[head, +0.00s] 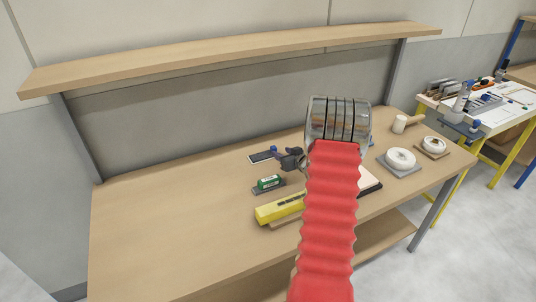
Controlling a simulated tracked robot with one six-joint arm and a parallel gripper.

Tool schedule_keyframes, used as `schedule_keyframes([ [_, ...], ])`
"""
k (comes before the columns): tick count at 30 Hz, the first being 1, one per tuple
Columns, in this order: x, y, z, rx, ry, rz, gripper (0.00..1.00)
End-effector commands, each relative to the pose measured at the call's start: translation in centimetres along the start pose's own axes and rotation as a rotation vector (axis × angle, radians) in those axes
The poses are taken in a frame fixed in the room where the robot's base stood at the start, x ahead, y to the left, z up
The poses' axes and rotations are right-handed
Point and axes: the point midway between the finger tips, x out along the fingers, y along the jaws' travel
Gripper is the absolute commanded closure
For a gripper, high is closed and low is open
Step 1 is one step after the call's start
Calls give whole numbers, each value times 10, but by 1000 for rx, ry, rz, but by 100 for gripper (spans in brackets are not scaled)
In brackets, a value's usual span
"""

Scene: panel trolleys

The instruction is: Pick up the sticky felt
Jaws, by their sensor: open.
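I cannot tell for certain which object is the sticky felt. A thin dark flat piece (260,157) lies on the workbench, just left of my gripper (283,154). A small green block with a white label (269,182) sits on a dark base in front of it. My gripper is dark and small in the head view, left of my red-sleeved arm. It is open, and I see nothing held in it. My arm hides part of the bench behind and beneath it.
A yellow block (279,209) lies nearer the front. Right of my arm are a dark-edged tray (371,187), two white rolls (400,158) (434,144) on square bases and a mallet-like tool (399,124). A shelf (230,58) overhangs the back. The bench's left side (160,220) is clear.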

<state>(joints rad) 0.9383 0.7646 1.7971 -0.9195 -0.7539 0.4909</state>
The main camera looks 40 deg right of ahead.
Motion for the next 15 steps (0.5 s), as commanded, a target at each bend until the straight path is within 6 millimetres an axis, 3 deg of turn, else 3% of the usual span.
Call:
schedule_keyframes([
  [6, 24, 0, 0, 0, 0, -1, 59],
  [15, 27, 0, 0, 0, 0, -1, 59],
])
